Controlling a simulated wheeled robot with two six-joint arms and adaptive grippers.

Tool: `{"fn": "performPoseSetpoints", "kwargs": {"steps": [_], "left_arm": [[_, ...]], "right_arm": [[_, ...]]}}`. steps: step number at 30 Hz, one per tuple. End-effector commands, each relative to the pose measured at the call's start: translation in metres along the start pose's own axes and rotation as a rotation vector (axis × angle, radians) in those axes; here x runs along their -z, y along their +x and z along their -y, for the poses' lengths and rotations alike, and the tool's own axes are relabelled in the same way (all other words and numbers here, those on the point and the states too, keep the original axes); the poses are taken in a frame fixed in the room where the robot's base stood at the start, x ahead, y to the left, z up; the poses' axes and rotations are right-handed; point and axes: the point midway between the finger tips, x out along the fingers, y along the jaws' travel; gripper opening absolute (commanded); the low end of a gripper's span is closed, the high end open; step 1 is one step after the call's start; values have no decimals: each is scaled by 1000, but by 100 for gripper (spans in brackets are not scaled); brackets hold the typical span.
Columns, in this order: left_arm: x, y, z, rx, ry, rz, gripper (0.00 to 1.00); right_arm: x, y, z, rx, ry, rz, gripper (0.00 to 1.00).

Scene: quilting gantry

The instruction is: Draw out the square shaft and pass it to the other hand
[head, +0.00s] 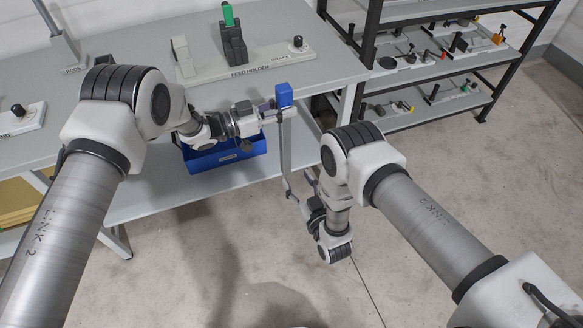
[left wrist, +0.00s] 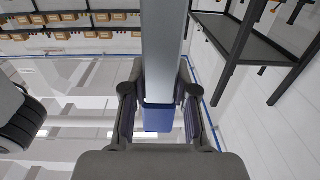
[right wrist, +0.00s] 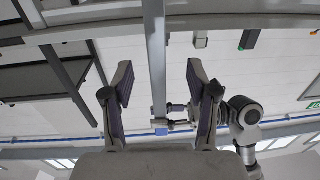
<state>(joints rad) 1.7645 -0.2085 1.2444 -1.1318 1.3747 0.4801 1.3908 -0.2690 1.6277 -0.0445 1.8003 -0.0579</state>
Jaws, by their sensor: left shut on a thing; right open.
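The square shaft (head: 287,150) is a long grey bar with a blue end block (head: 284,95). It hangs nearly upright beside the table's right end. My left gripper (head: 276,117) is shut on it just below the blue block. In the left wrist view the shaft (left wrist: 163,45) runs between the fingers, with the blue block (left wrist: 158,118) beyond. My right gripper (head: 299,187) is lower, near the shaft's lower end, and open. In the right wrist view the shaft (right wrist: 155,60) stands between its spread fingers, with a gap on both sides.
The feed holder (head: 250,63) stands on the table with a dark stepped block and green-topped piece (head: 228,15). A blue bin (head: 225,155) sits on the lower shelf below my left gripper. A dark rack (head: 440,65) with small parts stands at right. The floor in front is clear.

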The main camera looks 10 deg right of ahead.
Motion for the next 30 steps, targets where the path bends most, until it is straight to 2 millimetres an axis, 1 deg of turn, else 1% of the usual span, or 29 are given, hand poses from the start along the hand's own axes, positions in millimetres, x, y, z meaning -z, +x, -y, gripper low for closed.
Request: {"fn": "performPoseSetpoints", "kwargs": {"steps": [9, 12, 15, 17, 24, 26, 27, 29, 30], "left_arm": [[0, 0, 0, 0, 1, -1, 0], [0, 0, 0, 0, 1, -1, 0], [0, 0, 0, 0, 1, -1, 0], [0, 0, 0, 0, 1, -1, 0], [0, 0, 0, 0, 1, -1, 0], [0, 0, 0, 0, 1, -1, 0], [0, 0, 0, 0, 1, -1, 0], [0, 0, 0, 0, 1, -1, 0], [0, 0, 0, 0, 1, -1, 0]], "right_arm": [[1, 72, 0, 0, -1, -4, 58], [1, 88, 0, -1, 0, -2, 58], [1, 98, -1, -1, 0, -1, 58], [0, 101, -1, -1, 0, 0, 58], [0, 102, -1, -1, 0, 1, 58], [0, 102, -1, -1, 0, 1, 37], [0, 102, -1, -1, -1, 1, 23], [0, 102, 0, 0, -1, 1, 2], [0, 102, 0, 0, -1, 1, 0]]}}
